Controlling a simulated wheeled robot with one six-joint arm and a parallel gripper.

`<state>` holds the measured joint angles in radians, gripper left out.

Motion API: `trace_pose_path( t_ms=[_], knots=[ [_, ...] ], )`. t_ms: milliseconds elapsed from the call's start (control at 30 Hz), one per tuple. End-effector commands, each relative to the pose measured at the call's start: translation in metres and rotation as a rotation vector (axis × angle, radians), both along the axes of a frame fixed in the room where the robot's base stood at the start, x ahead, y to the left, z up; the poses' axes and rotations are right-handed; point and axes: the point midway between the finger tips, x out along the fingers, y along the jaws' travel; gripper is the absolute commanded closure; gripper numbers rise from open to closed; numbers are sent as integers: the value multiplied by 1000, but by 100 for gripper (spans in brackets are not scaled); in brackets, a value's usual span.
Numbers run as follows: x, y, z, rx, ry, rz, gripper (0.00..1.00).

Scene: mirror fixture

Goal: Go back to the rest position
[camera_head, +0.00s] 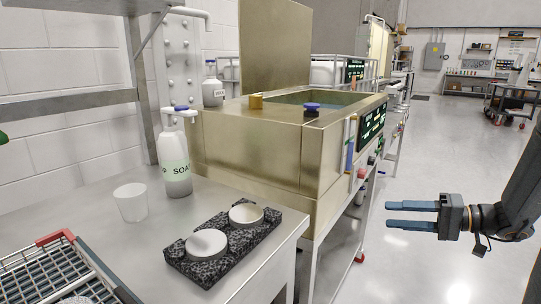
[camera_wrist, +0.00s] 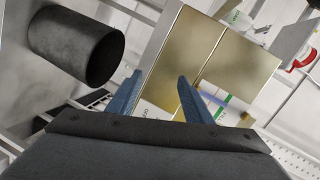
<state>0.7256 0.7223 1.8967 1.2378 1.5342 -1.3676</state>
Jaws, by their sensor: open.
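My gripper (camera_head: 412,215) is at the right in the head view, held out over the open floor, its two blue fingers apart and pointing left. Nothing is between the fingers. The wrist view also shows my gripper (camera_wrist: 157,95) open and empty, with the brass-coloured tank (camera_wrist: 190,60) beyond the fingertips. The mirror fixture (camera_head: 222,243), a dark speckled block with two round seats, stands on the metal table. A pale round disc (camera_head: 206,243) sits in its near seat. The far seat (camera_head: 246,214) also looks filled with a light round piece. My gripper is well apart from all of them.
A soap bottle (camera_head: 175,165) and a white cup (camera_head: 131,202) stand on the table (camera_head: 85,195). A wire basket (camera_head: 60,268) is at the front left. The brass-coloured tank (camera_head: 262,150) stands behind the table. The floor (camera_head: 440,150) around my gripper is clear.

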Motion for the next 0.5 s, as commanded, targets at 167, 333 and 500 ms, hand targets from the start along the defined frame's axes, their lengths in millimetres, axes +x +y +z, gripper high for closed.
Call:
trace_pose_path(
  t_ms=[167,333,500],
  knots=[
    [-22,48,-15,-105,177,94,54],
    [-60,93,-36,-290,384,182,54],
    [-118,127,-59,-629,575,225,54]
  ],
)
